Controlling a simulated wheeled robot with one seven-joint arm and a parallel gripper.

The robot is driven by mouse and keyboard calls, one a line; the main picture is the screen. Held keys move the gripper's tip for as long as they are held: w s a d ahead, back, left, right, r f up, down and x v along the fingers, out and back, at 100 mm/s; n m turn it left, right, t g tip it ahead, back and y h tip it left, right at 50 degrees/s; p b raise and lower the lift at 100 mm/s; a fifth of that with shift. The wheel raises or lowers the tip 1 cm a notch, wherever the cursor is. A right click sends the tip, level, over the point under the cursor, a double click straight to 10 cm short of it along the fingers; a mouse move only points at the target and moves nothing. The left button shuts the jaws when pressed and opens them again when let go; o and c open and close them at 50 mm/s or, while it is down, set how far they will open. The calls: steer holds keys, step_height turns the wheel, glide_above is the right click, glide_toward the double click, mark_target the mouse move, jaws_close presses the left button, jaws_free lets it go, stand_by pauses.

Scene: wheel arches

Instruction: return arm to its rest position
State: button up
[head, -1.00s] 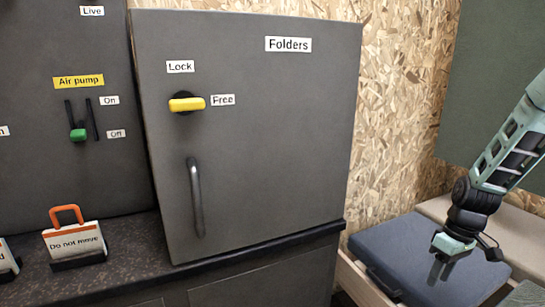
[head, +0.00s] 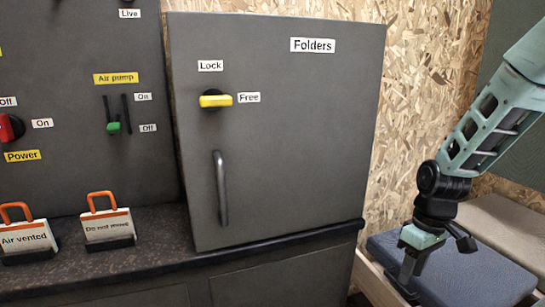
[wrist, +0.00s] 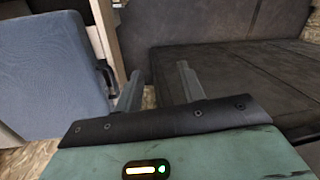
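My gripper (head: 404,281) hangs pointing down at the right of the head view, in front of a blue cushion. My teal arm reaches to it from the upper right. In the wrist view the two fingers (wrist: 158,88) stand apart with nothing between them, so the gripper is open and empty. It is apart from the cabinet and touches nothing that I can see.
A grey Folders cabinet (head: 285,150) with a yellow knob (head: 216,100) and a handle (head: 221,188) stands left of my arm. Signs "Air vented" (head: 25,240) and "Do not move" (head: 108,227) stand on the counter. A blue cushion (head: 465,270) lies at the right.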

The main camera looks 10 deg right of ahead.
steer(key=s+a+r+n, duration=0.25)
steer(key=s+a, duration=0.25)
steer(key=a, duration=0.4)
steer(key=s+a+r+n, duration=0.1)
steer(key=s+a+r, duration=0.3)
steer(key=a, duration=0.5)
steer(key=s+a+r+n, duration=0.1)
steer(key=s+a+r, duration=0.1)
steer(key=s+a, duration=0.55)
step_height(320, 180, up, 20)
steer(key=w+a+p, duration=0.1)
steer(key=p, duration=1.9)
steer(key=shift+w+a+r+t+h+p, duration=0.2)
steer(key=shift+a+r+t+h+p, duration=0.1)
steer(key=shift+h, duration=0.1)
